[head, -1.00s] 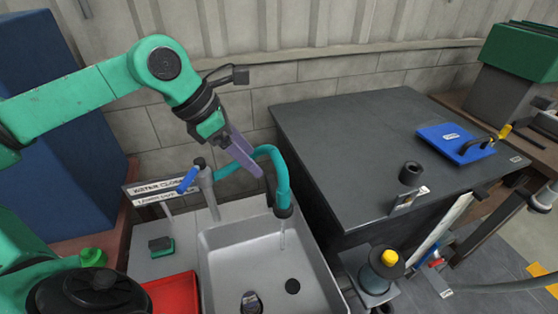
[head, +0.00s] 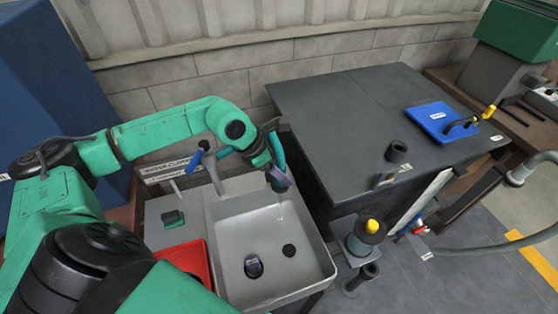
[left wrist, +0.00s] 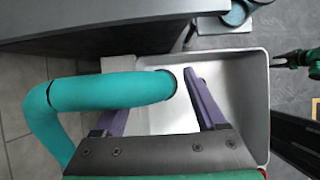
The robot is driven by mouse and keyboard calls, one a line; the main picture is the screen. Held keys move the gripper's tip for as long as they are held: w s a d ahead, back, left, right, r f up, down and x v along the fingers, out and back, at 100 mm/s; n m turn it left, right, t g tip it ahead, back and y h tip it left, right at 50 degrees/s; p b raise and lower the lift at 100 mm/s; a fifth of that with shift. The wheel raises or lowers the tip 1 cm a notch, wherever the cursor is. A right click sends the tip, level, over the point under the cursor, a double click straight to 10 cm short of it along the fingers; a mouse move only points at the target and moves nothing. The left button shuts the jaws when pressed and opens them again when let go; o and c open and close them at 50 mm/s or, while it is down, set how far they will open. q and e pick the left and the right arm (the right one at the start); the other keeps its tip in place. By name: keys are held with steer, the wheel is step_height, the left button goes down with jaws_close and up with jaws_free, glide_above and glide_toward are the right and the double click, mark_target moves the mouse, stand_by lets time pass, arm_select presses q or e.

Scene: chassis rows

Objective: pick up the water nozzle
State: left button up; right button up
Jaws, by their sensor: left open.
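The water nozzle is a teal hose (head: 277,148) that arches over the sink and ends in a dark tip; in the head view my left gripper partly covers it. In the left wrist view the thick teal hose (left wrist: 115,91) crosses from the left, its dark-rimmed end near the space between my fingers. My left gripper (head: 279,178) is open, with its two purple fingers (left wrist: 158,112) apart on either side of the hose end. I cannot tell whether they touch it.
The grey sink (head: 312,283) lies below, with a dark round item (head: 253,266) inside. A blue-handled tap (head: 196,154) stands left of the hose. A red tray (head: 185,258) is at the left. A dark table (head: 340,115) rises to the right, close to the gripper.

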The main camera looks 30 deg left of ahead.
mark_target(281, 153)
arm_select(q)
jaws_close()
steer(key=shift+r, duration=0.15)
steer(key=shift+r, duration=0.3)
step_height(281, 153, up, 8)
steer(key=shift+r+b, duration=0.15)
steer(key=shift+b, duration=0.9)
step_height(281, 153, up, 11)
steer(key=shift+p, duration=0.4)
